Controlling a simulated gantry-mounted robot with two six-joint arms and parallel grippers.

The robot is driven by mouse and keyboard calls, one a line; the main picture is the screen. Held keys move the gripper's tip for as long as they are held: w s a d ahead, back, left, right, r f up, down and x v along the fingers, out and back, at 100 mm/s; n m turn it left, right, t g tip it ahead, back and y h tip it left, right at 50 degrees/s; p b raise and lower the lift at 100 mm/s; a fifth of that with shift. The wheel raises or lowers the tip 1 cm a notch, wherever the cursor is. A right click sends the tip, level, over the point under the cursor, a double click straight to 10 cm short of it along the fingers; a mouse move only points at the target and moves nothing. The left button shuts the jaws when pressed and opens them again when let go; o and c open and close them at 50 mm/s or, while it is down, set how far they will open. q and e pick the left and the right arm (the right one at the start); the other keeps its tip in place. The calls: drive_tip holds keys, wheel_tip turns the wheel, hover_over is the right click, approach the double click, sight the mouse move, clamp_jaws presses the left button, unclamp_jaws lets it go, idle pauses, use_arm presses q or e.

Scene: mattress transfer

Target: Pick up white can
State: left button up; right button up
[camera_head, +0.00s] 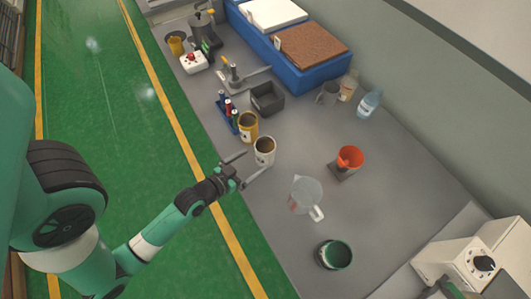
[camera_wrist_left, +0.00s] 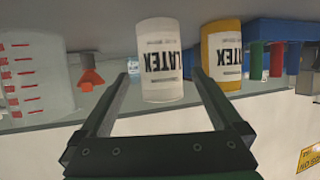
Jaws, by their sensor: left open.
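The white can (camera_head: 264,151) stands upright near the front edge of the grey workbench (camera_head: 300,250), beside a yellow can (camera_head: 248,126). My left gripper (camera_head: 248,168) is open, its fingers pointing at the white can. In the left wrist view the white can (camera_wrist_left: 160,60), with dark LATEX lettering upside down, appears between the two open fingertips of the left gripper (camera_wrist_left: 162,80). I cannot tell whether the fingers reach its sides. The yellow can (camera_wrist_left: 221,50) is just right of the right-hand finger in that view. My right gripper is not in view.
A clear measuring jug (camera_head: 305,193), a green-rimmed can (camera_head: 335,254) and a red funnel (camera_head: 349,158) stand to the right. A rack of coloured markers (camera_head: 228,110) and a dark tray (camera_head: 267,98) lie beyond the cans. The bench between jug and tray is mostly clear.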

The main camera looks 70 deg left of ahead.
sight(265, 152)
use_arm(q)
drive_tip(key=x, duration=0.2)
drive_tip(key=shift+w+a+f, duration=0.1)
drive_tip(key=shift+w+a, duration=0.1)
drive_tip(key=shift+w, duration=0.05)
drive_tip(key=b+x, duration=0.1)
drive_tip(key=x, duration=0.4)
drive_tip(key=shift+w, duration=0.1)
clamp_jaws()
drive_tip(key=shift+r, duration=0.35)
